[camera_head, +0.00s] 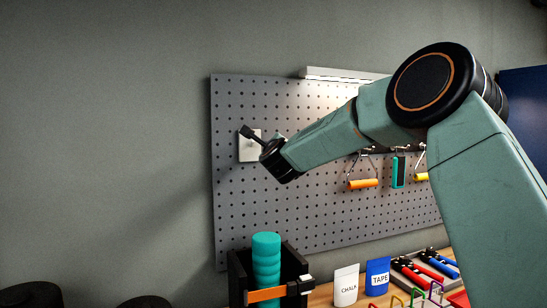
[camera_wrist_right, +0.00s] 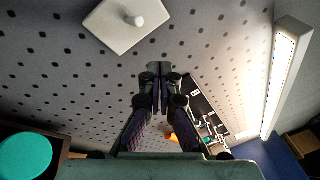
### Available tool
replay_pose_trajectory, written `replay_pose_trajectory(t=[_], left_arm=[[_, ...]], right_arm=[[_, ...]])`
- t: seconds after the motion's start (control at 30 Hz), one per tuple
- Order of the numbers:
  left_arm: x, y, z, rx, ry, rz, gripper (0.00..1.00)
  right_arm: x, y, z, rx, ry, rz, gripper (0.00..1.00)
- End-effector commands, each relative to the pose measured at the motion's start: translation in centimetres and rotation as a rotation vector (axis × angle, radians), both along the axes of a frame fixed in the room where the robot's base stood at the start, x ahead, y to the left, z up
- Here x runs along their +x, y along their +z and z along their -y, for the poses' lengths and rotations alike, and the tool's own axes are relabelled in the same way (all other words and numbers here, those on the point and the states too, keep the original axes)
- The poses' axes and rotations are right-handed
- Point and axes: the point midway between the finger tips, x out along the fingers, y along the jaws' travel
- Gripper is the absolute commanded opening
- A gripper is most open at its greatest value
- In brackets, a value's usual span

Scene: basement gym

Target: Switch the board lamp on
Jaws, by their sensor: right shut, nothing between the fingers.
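The board lamp (camera_head: 345,75) is a white bar along the top of the grey pegboard; the board below it is brightly lit. In the right wrist view the lamp's strip (camera_wrist_right: 285,80) glows. A white switch plate (camera_head: 250,150) is on the board's left part, partly hidden by my right gripper (camera_head: 246,131). In the wrist view the switch (camera_wrist_right: 115,28) has a short white lever. My right gripper (camera_wrist_right: 158,70) is shut and empty, in front of the plate; its fingertips appear apart from the lever. My left gripper is out of view.
The pegboard (camera_head: 230,220) holds handles on hooks, including an orange one (camera_head: 363,184). Below stand a black holder (camera_head: 238,275) with a teal roller (camera_head: 266,255), a chalk bag (camera_head: 346,285), a tape bag (camera_head: 377,277) and a tool tray (camera_head: 405,268). The wall at left is clear.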

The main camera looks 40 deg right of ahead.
Motion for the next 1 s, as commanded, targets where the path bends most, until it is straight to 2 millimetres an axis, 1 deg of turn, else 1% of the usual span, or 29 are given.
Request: replay_pose_trajectory(t=[0.1, 0.2, 0.37, 1.0], left_arm=[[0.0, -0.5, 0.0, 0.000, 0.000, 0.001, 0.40], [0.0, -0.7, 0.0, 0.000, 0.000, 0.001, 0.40], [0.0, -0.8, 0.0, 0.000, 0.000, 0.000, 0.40], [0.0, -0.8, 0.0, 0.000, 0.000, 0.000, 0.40]], right_arm=[[-1.3, 1.5, -1.2, -0.002, 0.001, 0.004, 0.00], [-2.1, 2.4, -1.9, -0.002, 0.001, 0.003, 0.00], [-3.0, 3.2, -2.6, 0.000, -0.001, 0.001, 0.00], [-3.4, 3.5, -2.6, 0.000, 0.000, 0.000, 0.00]])
